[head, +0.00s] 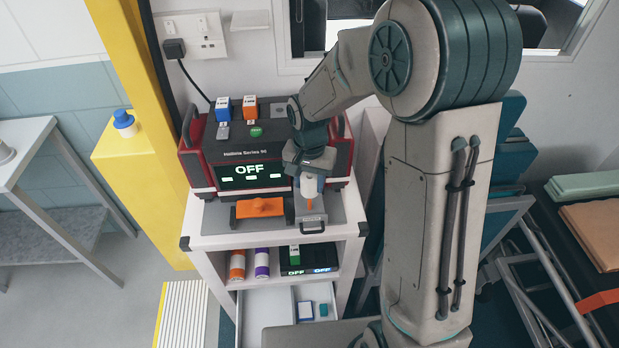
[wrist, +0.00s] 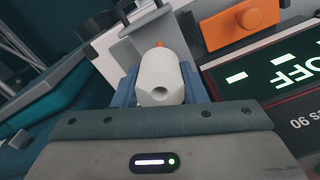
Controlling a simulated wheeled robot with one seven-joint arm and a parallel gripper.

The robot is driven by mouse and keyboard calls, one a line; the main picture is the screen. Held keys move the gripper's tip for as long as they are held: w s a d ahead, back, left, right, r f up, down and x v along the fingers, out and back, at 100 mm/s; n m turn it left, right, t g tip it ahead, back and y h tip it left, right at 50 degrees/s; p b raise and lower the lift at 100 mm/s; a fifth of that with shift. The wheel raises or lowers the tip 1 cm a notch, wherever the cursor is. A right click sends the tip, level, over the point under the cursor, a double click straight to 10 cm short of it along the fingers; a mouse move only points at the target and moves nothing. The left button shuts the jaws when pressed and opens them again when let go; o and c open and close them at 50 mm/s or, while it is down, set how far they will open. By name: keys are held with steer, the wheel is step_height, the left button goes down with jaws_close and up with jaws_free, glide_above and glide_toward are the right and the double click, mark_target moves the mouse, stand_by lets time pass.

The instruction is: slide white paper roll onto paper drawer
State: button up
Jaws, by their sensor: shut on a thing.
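The white paper roll (head: 309,191) is held upright in my gripper (head: 309,183), above the grey paper drawer (head: 312,217) at the front right of the machine. In the wrist view the roll (wrist: 160,75) sits between the two blue fingers of my gripper (wrist: 161,84), which are shut on it. A small orange tip (wrist: 158,44) shows just past the roll's far end. I cannot tell whether the roll touches the drawer or is around that tip. The drawer stands out with its dark handle (head: 313,230).
The red and black machine (head: 250,157) with an "OFF" display stands behind on the white cart (head: 215,240). Bottles (head: 262,263) and a black device (head: 309,258) are on the shelf below. A yellow cabinet (head: 140,165) stands left.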

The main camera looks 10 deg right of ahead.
steer(key=shift+f+b, duration=2.65)
steer(key=shift+f, duration=0.85)
steer(key=shift+f, duration=0.15)
steer(key=o, duration=1)
steer(key=shift+o, duration=0.2)
step_height(320, 180, up, 14)
steer(key=b, duration=0.2)
steer(key=s+d+n+t, duration=0.1)
steer(key=s+d, duration=0.3)
steer(key=s, duration=0.5)
steer(key=s+d+n+t, duration=0.2)
steer(key=s+d, duration=0.3)
steer(key=s, duration=0.4)
steer(key=shift+d+r+n, duration=0.2)
steer(key=shift+d+n, duration=0.1)
steer(key=shift+n, duration=0.5)
